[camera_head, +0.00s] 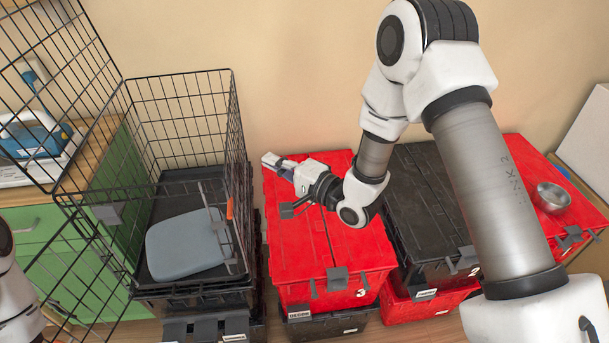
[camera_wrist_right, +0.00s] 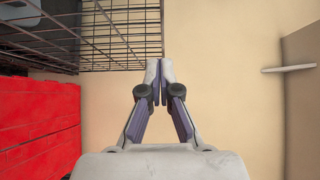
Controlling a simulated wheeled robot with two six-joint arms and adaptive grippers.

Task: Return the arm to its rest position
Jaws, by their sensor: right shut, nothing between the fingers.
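My right arm (camera_head: 480,170) reaches in from the right in the head view and bends down toward the red-lidded tote. My right gripper (camera_head: 271,160) is above the far left corner of the red lid (camera_head: 325,235), pointing left toward the wire cage. In the right wrist view the right gripper (camera_wrist_right: 154,72) has its fingertips together, with nothing between them. Part of my left arm (camera_head: 12,290) shows at the left edge of the head view. Its gripper is out of view.
A black wire cage (camera_head: 232,120) with a grey pad (camera_head: 187,246) stands left of the red tote. A black-lidded tote (camera_head: 432,205) and another red-lidded tote (camera_head: 530,165) with a metal bowl (camera_head: 552,197) stand to the right. A green cabinet (camera_head: 40,240) is at far left.

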